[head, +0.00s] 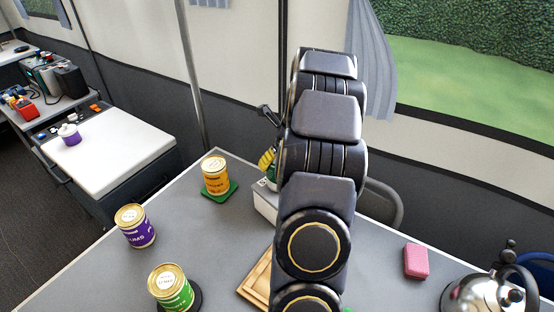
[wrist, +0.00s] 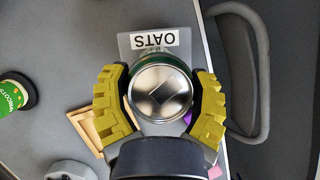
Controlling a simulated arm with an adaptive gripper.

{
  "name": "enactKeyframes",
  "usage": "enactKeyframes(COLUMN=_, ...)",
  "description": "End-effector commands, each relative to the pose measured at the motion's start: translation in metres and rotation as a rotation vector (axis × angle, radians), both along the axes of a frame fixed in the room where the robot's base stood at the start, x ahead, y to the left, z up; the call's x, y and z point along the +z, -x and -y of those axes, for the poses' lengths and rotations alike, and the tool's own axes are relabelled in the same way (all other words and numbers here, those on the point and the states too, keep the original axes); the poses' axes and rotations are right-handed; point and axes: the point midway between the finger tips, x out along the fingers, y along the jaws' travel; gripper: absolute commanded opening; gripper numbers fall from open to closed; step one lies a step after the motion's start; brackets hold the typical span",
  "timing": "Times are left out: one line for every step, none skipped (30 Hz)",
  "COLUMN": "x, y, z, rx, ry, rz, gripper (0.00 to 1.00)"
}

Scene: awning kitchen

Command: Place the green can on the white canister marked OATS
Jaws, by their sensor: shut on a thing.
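My gripper (wrist: 160,104) is shut on a can (wrist: 160,88) with a silver end and a green side. One yellow finger is on each side of it in the wrist view. The grey-white canister (wrist: 128,47) with the OATS label lies under the can's upper part in that view; the can hides part of it. In the head view, the canister (head: 264,206) stands on the table, partly behind my arm, with my gripper (head: 268,166) just over it. I cannot tell whether the can touches the canister top.
Another green can (head: 176,289) stands on a black coaster, near a purple can (head: 135,227). A yellow can (head: 216,177) stands on a green mat. A wooden tray (head: 256,279), a pink block (head: 416,261) and a kettle (head: 487,295) are also on the table. A chair (wrist: 262,75) stands beyond its edge.

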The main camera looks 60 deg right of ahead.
Motion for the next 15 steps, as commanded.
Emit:
enactKeyframes(x=0.0006, y=-0.0001, z=0.0003, rx=0.0, ry=0.001, rz=0.001, gripper=0.45)
enactKeyframes(x=0.0007, y=0.0, z=0.0002, rx=0.0, ry=0.001, rz=0.001, gripper=0.45)
enactKeyframes(x=0.0008, y=-0.0001, z=0.0003, rx=0.0, ry=0.001, rz=0.001, gripper=0.45)
enactKeyframes(x=0.0005, y=0.0, z=0.0002, rx=0.0, ry=0.001, rz=0.001, gripper=0.45)
enactKeyframes(x=-0.0001, y=0.0, z=0.0002, rx=0.0, ry=0.001, rz=0.001, gripper=0.45)
enactKeyframes(x=-0.0013, y=0.0, z=0.0001, rx=0.0, ry=0.0, rz=0.001, gripper=0.45)
enactKeyframes(x=-0.0017, y=0.0, z=0.0002, rx=0.0, ry=0.001, rz=0.001, gripper=0.69)
enactKeyframes(x=-0.0013, y=-0.0001, z=0.0003, rx=0.0, ry=0.001, rz=0.001, gripper=0.82)
enactKeyframes(x=-0.0012, y=-0.0001, z=0.0003, rx=0.0, ry=0.002, rz=0.001, gripper=0.99)
enactKeyframes(x=-0.0012, y=-0.0001, z=0.0003, rx=0.0, ry=0.001, rz=0.001, gripper=1.0)
enactKeyframes(x=-0.0011, y=-0.0001, z=0.0004, rx=0.0, ry=0.002, rz=0.001, gripper=1.0)
enactKeyframes(x=-0.0011, y=-0.0001, z=0.0004, rx=0.0, ry=0.002, rz=0.001, gripper=1.0)
enactKeyframes(x=-0.0011, y=-0.0001, z=0.0004, rx=0.0, ry=0.002, rz=0.001, gripper=1.0)
enactKeyframes(x=-0.0011, y=0.0, z=0.0003, rx=0.0, ry=0.002, rz=0.001, gripper=1.0)
enactKeyframes(x=-0.0011, y=-0.0001, z=0.0004, rx=0.0, ry=0.002, rz=0.001, gripper=1.0)
